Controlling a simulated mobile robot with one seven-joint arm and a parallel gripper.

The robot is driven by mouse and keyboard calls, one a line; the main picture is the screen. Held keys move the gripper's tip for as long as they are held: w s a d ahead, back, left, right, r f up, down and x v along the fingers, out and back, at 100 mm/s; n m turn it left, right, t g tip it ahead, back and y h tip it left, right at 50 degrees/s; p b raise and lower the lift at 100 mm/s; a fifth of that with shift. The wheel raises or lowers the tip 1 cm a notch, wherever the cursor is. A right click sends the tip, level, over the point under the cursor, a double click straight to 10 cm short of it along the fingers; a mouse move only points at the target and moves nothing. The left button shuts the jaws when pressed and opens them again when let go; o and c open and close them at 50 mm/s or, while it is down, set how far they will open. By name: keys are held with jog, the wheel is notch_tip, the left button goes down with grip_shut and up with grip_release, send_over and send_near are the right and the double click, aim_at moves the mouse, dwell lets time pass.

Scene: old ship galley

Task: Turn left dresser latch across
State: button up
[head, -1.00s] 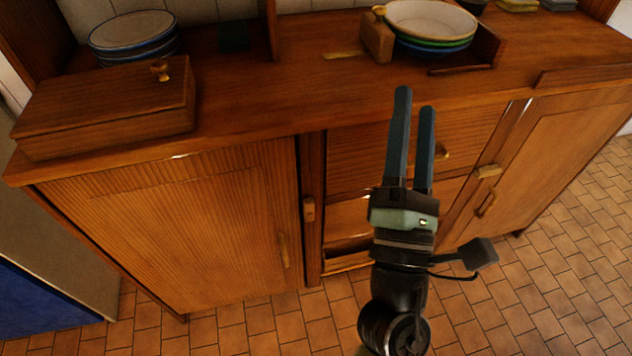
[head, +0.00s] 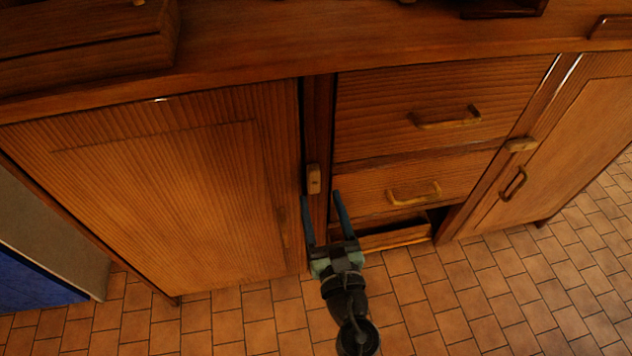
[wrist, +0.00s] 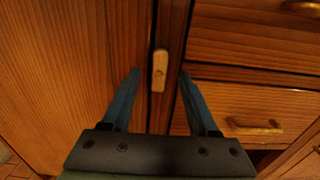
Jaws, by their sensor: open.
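The left dresser latch (head: 313,179) is a small pale wooden block on the dark post between the left door (head: 170,200) and the drawers. It stands upright, along the post. In the wrist view the latch (wrist: 160,70) lies ahead, in line with the gap between the fingers. My gripper (head: 321,196) is open and empty, with its blue fingers pointing up towards the latch. In the wrist view my gripper (wrist: 158,72) has one finger on each side of the latch's line. I cannot tell whether a finger touches the wood.
Two drawers with handles (head: 445,118) (head: 413,194) are right of the post, above an open gap. Another latch (head: 521,145) lies crosswise by the right door (head: 560,150). The dresser top (head: 330,40) overhangs above. The tiled floor (head: 420,300) in front is clear.

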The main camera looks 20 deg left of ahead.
aim_at(314, 177)
jog(key=x, duration=0.5)
jog(key=shift+w+a+b, duration=0.15)
jog(key=shift+w+b, duration=0.1)
jog(key=shift+b, duration=0.1)
grip_shut()
